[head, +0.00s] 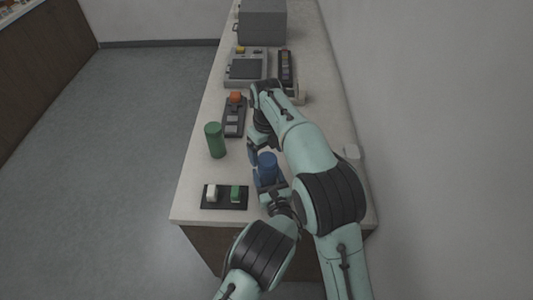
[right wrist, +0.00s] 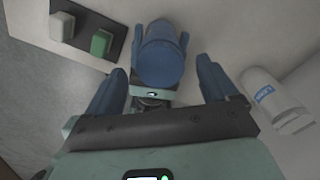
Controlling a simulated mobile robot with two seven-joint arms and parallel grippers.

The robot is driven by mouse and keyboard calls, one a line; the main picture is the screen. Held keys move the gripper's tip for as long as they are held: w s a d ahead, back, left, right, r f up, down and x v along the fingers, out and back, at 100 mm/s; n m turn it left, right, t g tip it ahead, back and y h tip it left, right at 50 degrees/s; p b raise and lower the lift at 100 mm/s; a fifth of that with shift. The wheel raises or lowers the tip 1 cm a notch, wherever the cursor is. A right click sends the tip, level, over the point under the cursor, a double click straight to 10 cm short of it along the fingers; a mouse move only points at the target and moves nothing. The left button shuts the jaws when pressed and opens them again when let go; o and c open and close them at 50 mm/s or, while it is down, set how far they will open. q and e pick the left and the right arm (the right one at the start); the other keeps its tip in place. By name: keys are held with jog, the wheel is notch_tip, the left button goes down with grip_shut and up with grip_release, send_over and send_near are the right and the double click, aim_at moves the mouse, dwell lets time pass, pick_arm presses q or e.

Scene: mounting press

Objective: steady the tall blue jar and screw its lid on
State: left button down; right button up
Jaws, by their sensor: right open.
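The tall blue jar (head: 267,165) stands near the front of the bench; the right wrist view shows its round blue top (right wrist: 160,62). I cannot tell the lid apart from the jar there. My left gripper (right wrist: 161,42) has a blue finger against either side of the jar and is shut on it; it also shows low in the head view (head: 270,184). My right gripper (right wrist: 160,88) is open and empty, with its fingers wide apart on either side of the jar top and not touching it. In the head view the right gripper (head: 254,152) is partly hidden by its arm.
A black board (head: 212,206) with a white and a green block lies at the bench front. A green cylinder (head: 215,141) stands to the left. A panel with an orange knob (head: 235,98) and grey machines (head: 247,70) lie behind. A white labelled container (right wrist: 275,98) is at right.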

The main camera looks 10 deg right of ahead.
jog(key=shift+r, duration=1.45)
jog(key=shift+c, duration=0.5)
